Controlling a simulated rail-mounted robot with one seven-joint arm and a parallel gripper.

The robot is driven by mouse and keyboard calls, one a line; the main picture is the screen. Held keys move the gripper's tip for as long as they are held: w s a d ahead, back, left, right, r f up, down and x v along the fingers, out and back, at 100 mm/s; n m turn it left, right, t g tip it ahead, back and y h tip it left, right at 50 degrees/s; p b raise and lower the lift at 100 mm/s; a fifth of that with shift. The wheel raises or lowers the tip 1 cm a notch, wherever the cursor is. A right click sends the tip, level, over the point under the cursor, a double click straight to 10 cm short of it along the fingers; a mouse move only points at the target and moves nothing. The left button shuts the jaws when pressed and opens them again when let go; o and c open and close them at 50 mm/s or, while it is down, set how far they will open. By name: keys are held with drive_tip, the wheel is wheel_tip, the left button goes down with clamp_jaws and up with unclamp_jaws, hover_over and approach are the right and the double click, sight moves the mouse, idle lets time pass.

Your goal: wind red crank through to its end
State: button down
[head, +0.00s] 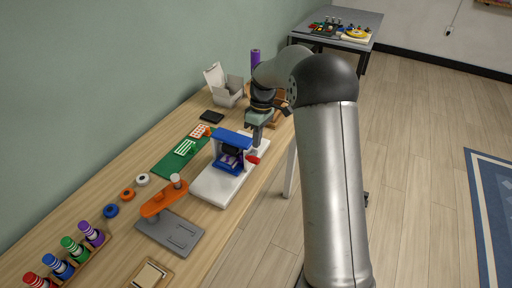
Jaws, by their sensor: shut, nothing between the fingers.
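The red crank (253,160) sticks out from the right side of a blue press-like device (230,142). The device stands on a white base plate (211,188) at the front part of the wooden bench. My gripper (254,138) points down just above and behind the crank, close to the device's right end. Its fingers look shut with nothing held. I cannot tell from this view whether a fingertip touches the crank. My arm comes in from the right and hides part of the bench behind.
An orange-armed tool on a grey plate (182,236) stands in front of the device. A green mat (172,165) lies to its left. Open floor lies right of the bench.

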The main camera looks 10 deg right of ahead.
drive_tip(key=shift+p+x, duration=0.4)
drive_tip(key=shift+x, duration=1.65)
drive_tip(key=shift+s+f+b, duration=0.1)
drive_tip(key=shift+f+b, duration=0.05)
drive_tip(key=shift+b, duration=0.3)
